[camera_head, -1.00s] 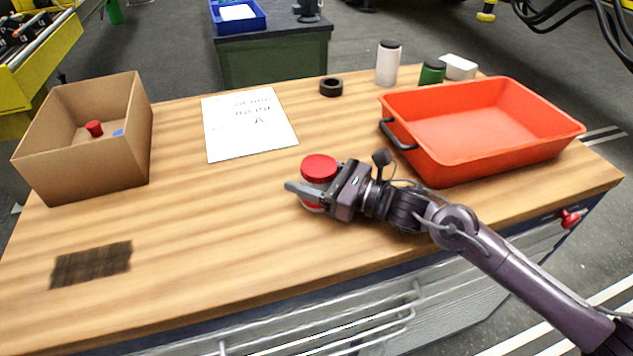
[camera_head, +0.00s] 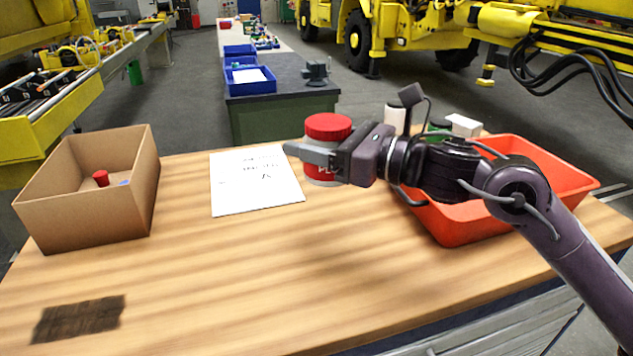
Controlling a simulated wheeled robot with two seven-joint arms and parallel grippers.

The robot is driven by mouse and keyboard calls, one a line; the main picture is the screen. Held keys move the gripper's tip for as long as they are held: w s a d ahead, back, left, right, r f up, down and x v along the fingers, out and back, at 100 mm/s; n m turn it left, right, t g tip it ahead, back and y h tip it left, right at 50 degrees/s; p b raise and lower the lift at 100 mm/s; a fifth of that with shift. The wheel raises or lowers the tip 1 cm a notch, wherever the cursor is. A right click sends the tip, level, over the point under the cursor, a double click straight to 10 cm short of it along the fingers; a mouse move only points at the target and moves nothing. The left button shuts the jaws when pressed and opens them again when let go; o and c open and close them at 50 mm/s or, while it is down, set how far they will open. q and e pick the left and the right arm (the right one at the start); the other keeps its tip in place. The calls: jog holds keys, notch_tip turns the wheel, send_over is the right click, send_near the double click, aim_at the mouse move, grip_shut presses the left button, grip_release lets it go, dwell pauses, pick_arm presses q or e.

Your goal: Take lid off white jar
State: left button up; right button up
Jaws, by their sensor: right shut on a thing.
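The lid sits on the jar. My right gripper (camera_head: 318,155) is shut around the jar just below the lid, with one finger across its front. A taller white jar (camera_head: 395,117) stands at the back of the table, partly hidden behind my right arm. My left gripper is not in view.
An orange tray (camera_head: 463,225) lies at the right, partly behind my right arm. A green-bodied container (camera_head: 440,126) and a white block (camera_head: 464,125) stand behind it. A cardboard box (camera_head: 95,215) holds a red item at left. A paper sheet (camera_head: 240,195) lies at the back; the front middle is clear.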

jog(key=shift+r, duration=1.05)
